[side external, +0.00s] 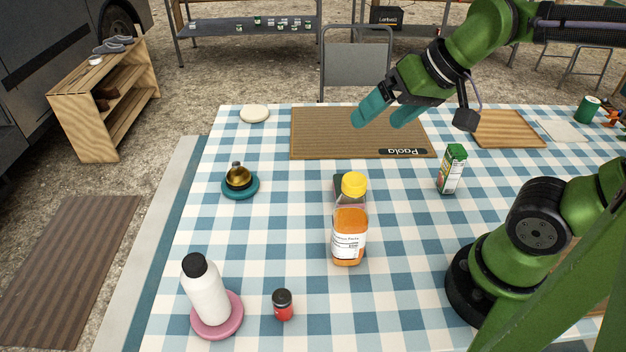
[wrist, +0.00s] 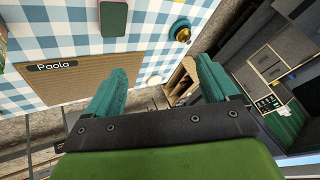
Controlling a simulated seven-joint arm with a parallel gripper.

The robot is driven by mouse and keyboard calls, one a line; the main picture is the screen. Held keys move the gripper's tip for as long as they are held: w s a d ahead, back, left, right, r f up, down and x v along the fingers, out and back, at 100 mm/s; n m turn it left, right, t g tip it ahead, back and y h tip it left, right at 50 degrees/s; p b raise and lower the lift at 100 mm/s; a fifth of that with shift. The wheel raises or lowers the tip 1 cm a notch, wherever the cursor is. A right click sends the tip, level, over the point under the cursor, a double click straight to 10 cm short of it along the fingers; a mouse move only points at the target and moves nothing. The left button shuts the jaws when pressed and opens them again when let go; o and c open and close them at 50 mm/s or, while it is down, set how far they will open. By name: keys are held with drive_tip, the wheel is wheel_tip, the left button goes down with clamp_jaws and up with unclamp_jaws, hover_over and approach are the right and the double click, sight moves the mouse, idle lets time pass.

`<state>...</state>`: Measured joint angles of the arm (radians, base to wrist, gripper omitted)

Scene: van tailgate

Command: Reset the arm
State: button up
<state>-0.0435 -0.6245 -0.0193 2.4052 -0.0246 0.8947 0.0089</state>
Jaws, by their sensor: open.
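My green arm ends in my gripper (side external: 384,118) with two teal fingers. In the side view it hangs in the air above the brown placemat (side external: 325,135) labelled "Paola". In the wrist view my gripper (wrist: 165,82) has its fingers spread apart with nothing between them. The placemat (wrist: 75,82) shows there too, left of and behind the fingers. The fingers touch no object that I can see.
On the checked tablecloth stand a white bottle (side external: 207,292) on a pink coaster, a red jar (side external: 283,306), a yellow-capped bottle (side external: 349,235), a green carton (side external: 451,169) and a gold-coloured item (side external: 238,177) on a teal coaster. A wooden board (side external: 507,130) lies at the back right.

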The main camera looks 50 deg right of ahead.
drive_tip(key=s, duration=0.1)
drive_tip(key=s+f, duration=0.1)
drive_tip(key=shift+s+d, duration=0.15)
drive_tip(key=shift+s, duration=0.2)
